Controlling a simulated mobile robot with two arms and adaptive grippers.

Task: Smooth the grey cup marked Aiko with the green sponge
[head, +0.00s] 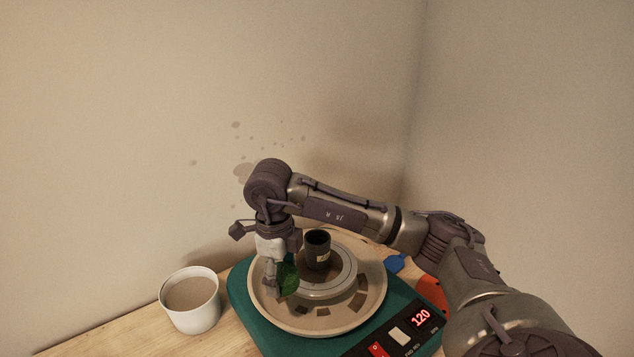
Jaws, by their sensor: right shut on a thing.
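The dark grey cup (317,251) stands upright on the round wheel head of a pottery wheel. My right gripper (275,285) points down at the left of the cup, over the wheel's splash pan. It is shut on the green sponge (288,278). The sponge is left of and below the cup in the picture, with a visible gap between them. The gripper's fingers partly hide the sponge. My left gripper is not in view.
The green pottery wheel (262,330) has a beige pan (372,285) and a front panel with a red display reading 120 (421,318). A white container of brownish liquid (190,300) stands left on the wooden table. A blue object (394,263) and an orange object (432,292) lie right.

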